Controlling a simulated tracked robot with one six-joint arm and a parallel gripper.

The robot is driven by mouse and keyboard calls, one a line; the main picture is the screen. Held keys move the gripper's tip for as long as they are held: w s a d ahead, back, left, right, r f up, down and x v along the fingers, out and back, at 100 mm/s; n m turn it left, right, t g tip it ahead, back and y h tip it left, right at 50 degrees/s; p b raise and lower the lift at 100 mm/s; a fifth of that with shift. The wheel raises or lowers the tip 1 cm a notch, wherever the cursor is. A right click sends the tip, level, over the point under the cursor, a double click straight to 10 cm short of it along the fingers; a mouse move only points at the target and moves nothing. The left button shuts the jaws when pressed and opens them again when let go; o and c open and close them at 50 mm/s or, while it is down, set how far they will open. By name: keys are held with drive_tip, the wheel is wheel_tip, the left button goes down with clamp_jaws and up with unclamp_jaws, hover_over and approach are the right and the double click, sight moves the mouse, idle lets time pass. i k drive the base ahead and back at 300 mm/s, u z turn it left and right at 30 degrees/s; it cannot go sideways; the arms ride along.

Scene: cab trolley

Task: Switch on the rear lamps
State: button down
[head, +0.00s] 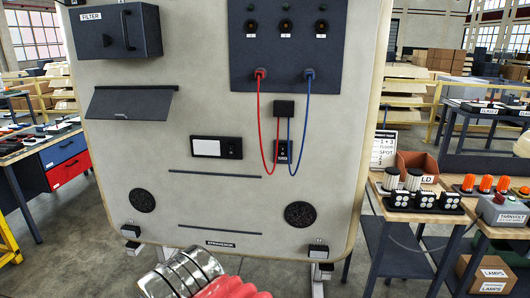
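A large pale upright panel (150,60) fills the middle of the head view. Low on it sits a black plate with a white rectangle (206,147) and a dark switch-like part (232,148) beside it. To its right is a small black labelled box (283,152). Small dark fittings sit at the lower left (130,232) and lower right (318,250) corners. No part is legibly marked as rear lamps. My arm's silver and red parts show at the bottom edge; my gripper's fingers do not show.
A dark plate (240,70) holds several round sockets, with a red cable (259,120) and a blue cable (305,115) hanging down. A FILTER box (118,32) juts out at upper left. A workbench (400,212) with lamps stands right, a drawer bench (45,155) left.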

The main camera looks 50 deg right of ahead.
sight(283, 148)
drive_tip(key=i, duration=0.8)
drive_tip(key=z, duration=0.55)
drive_tip(key=i, duration=0.5)
drive_tip(key=z, duration=0.35)
